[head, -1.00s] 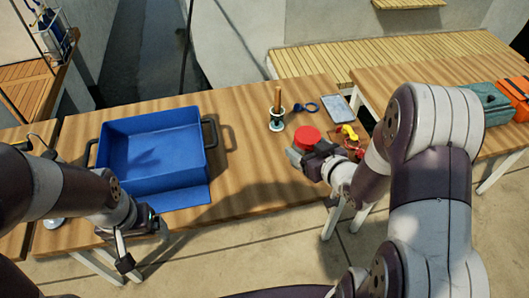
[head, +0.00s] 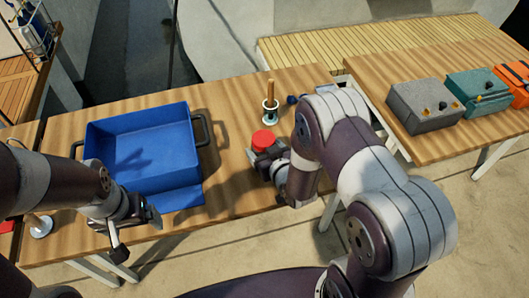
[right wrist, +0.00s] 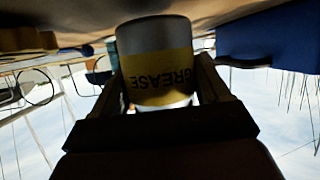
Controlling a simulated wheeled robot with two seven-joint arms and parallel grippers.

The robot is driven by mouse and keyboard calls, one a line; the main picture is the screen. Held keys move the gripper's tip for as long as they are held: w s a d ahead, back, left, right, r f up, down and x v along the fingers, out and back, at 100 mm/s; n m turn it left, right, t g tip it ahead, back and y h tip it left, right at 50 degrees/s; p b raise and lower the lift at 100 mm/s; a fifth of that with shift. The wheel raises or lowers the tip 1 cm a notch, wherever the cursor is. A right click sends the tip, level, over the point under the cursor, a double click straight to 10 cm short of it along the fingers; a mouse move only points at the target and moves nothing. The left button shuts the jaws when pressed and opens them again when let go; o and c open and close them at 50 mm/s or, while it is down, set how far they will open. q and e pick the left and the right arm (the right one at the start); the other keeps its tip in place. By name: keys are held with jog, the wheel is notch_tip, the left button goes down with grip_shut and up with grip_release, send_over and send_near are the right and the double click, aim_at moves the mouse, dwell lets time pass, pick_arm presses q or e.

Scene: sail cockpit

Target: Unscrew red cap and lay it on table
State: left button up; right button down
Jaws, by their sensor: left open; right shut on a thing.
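The red cap (head: 264,141) sits on top of a can in the head view, over the middle table. The can's body is mostly hidden there. In the right wrist view the can (right wrist: 157,65) shows a yellow band lettered GREASE, inverted in the picture. My right gripper (head: 262,160) is shut on the can, a finger on each side, below the cap. I cannot tell whether the can touches the table. My left gripper (head: 132,225) is open and empty, at the table's front edge by the blue bin, away from the cap.
A blue bin (head: 140,118) stands on the table (head: 228,120) to the left. A spool with a wooden stick (head: 270,105) stands behind the cap. Grey (head: 425,103), teal and orange boxes stand on the right table. Bare wood lies between bin and cap.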

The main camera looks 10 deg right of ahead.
jog(key=shift+f, duration=0.6)
jog(key=shift+w+f, duration=0.1)
jog(key=shift+w, duration=0.1)
jog(key=shift+s+f, duration=0.1)
grip_release()
